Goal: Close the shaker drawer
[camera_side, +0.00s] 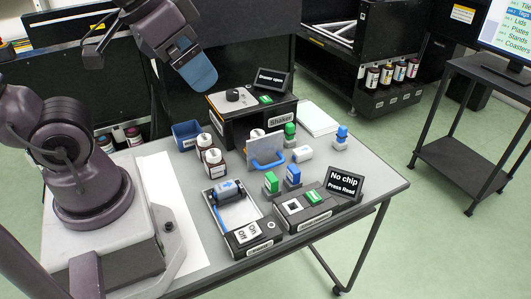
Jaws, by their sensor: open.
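The shaker (228,127) is a black box at the back middle of the table, labelled "Shaker" on its front. The shaker drawer stands out from the front, with a pale grey front panel (262,149) and a blue handle (268,164). A white-topped item shows just behind the panel; I cannot tell whether it is in the drawer. My gripper (199,80) is above and to the left of the shaker, with blue fingers pointing down, apart from the drawer and open. No held object shows.
White-capped bottles (213,160) and a blue bin (186,134) stand left of the drawer. A green-capped bottle (290,131) and a lying white bottle (302,154) are close on its right. Green (271,184) and blue (293,176) blocks and a roller tray (240,213) are in front.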

